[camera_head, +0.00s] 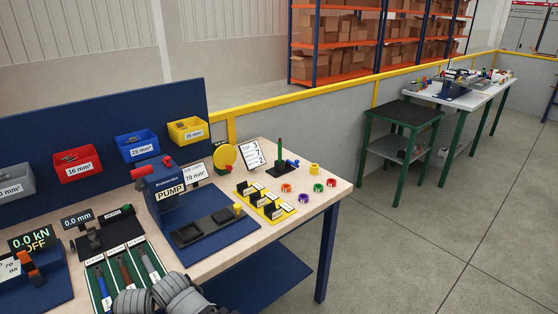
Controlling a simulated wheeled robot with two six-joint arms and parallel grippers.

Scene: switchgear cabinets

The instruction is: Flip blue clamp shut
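I cannot make out for certain which thing is the blue clamp. A small blue piece (292,163) sits beside an upright green post (281,152) on a dark base, on the near wooden-topped bench. Its shape is too small to tell whether it is open or shut. A larger blue block (449,91) stands on the distant white-topped bench (477,98), among small parts too far off to make out.
The near bench (317,203) holds a blue pump unit (163,186), yellow-based blocks (263,203) and several coloured rings. Bins hang on its blue back panel (108,107). A green-framed stand (404,119) is near the white-topped bench. Open floor (420,240) lies at right.

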